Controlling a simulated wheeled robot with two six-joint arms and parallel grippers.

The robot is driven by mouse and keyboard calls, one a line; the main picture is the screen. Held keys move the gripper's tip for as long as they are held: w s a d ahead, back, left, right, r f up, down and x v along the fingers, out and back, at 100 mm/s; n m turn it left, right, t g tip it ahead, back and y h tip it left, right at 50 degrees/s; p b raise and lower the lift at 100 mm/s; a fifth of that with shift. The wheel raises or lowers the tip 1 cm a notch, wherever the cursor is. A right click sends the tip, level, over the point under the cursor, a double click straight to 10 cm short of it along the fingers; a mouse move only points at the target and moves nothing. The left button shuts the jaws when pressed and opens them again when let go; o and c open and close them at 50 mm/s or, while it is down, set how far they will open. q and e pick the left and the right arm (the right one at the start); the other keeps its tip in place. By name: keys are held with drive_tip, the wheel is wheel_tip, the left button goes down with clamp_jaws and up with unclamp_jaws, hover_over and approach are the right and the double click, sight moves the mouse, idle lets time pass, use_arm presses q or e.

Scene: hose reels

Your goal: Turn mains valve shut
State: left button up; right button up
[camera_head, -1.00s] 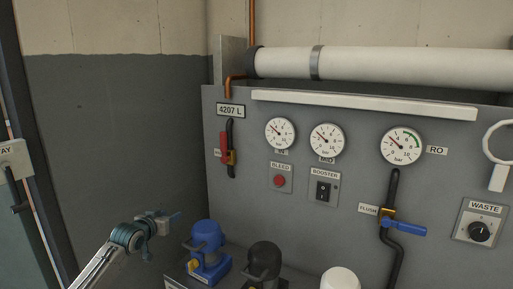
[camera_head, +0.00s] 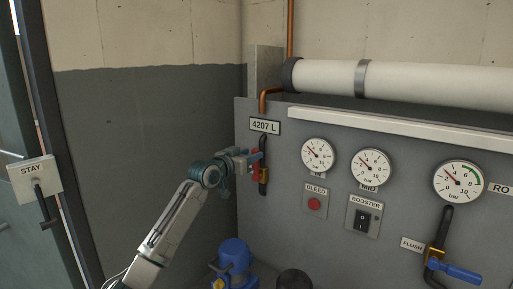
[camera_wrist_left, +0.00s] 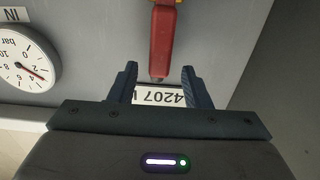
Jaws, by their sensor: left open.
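The lever looks parallel to the pipe. My left gripper (camera_head: 257,156) is at the lever and partly hides it in the head view. In the left wrist view the gripper (camera_wrist_left: 160,72) is open, and the lower end of the red lever (camera_wrist_left: 162,40) lies between the fingertips with a gap on each side. My right gripper is not in view.
Gauges (camera_head: 317,154), a red bleed button (camera_head: 314,204), a booster switch (camera_head: 362,219) and a blue-handled flush valve (camera_head: 455,270) sit to the right. A blue pump-like unit (camera_head: 235,256) stands below. A white pipe (camera_head: 430,85) runs above. A STAY lever box (camera_head: 34,183) is at left.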

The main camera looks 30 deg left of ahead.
sight(254, 152)
use_arm(q)
drive_tip(key=shift+w+d+r+p, duration=0.15)
drive_tip(key=shift+w+p, duration=0.2)
drive_tip(key=shift+w, duration=1.35)
drive_tip(key=c, duration=0.9)
clamp_jaws()
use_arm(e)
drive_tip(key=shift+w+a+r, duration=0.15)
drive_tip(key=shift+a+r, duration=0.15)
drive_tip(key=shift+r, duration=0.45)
